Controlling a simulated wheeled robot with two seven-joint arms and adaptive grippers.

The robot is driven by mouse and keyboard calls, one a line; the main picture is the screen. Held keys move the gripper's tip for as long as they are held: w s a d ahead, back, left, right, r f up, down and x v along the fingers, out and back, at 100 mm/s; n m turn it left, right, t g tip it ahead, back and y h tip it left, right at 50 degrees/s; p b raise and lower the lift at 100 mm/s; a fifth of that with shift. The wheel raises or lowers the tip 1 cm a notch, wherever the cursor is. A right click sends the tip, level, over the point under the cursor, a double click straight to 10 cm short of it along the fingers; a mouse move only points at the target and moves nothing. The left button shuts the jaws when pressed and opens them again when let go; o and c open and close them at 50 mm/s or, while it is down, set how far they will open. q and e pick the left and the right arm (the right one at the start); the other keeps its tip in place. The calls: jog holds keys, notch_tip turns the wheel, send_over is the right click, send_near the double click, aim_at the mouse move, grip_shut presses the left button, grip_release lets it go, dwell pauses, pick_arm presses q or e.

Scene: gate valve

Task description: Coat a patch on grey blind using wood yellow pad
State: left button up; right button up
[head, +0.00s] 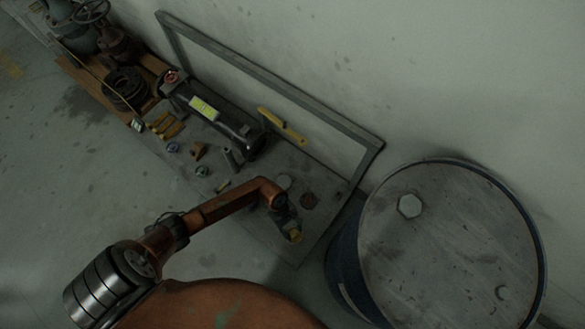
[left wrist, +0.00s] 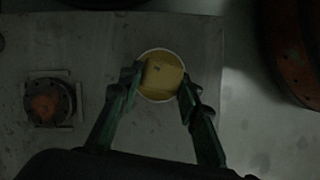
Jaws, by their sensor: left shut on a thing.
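My left gripper (head: 290,228) reaches down over the right end of the grey bench plate. In the left wrist view its fingers (left wrist: 158,84) are shut on the yellow pad (left wrist: 163,74). The pad is over or inside a round, white-rimmed tin (left wrist: 158,99) with dull yellow inside; I cannot tell whether it touches the contents. A grey disc (head: 284,181), which looks like the blind, lies on the plate just behind the gripper. My right gripper is not in view.
A blue drum (head: 450,240) with a grey lid stands at the right. A dark machine (head: 215,110), a yellow level (head: 283,127) and several small parts lie farther along the plate (head: 270,240). A grey frame (head: 270,75) leans at the wall. Valves stand at far upper left.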

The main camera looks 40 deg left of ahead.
aim_at(293, 231)
pick_arm(q)
jog(key=shift+r+p, duration=2.15)
jog(key=shift+r, duration=1.35)
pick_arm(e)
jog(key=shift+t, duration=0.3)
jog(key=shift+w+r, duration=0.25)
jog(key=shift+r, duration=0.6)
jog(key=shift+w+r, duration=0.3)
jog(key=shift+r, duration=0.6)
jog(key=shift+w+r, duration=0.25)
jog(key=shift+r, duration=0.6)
